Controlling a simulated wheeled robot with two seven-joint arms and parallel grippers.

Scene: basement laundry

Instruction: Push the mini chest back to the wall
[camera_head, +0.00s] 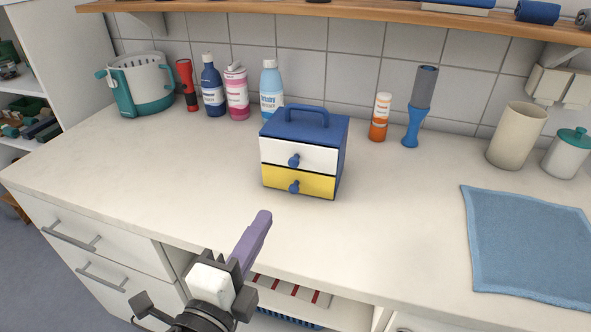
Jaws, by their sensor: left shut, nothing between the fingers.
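The mini chest (299,158) stands upright on the white counter (130,190), a little forward of the tiled wall. It is blue with a top handle, a white upper drawer and a yellow lower drawer, each with a blue knob. Both drawers look closed. A gap of bare counter shows between the chest and the tiled wall (330,75). My left gripper (262,222) is shut and empty, in front of the chest near the counter's front edge, apart from it. My right gripper is not in view.
Several bottles, including a pale blue one (271,90), stand behind and left of the chest. An orange bottle (380,117) and a blue-grey flashlight (420,105) stand to its right. A blue cloth (525,245) lies at the right. The counter left of the chest is clear.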

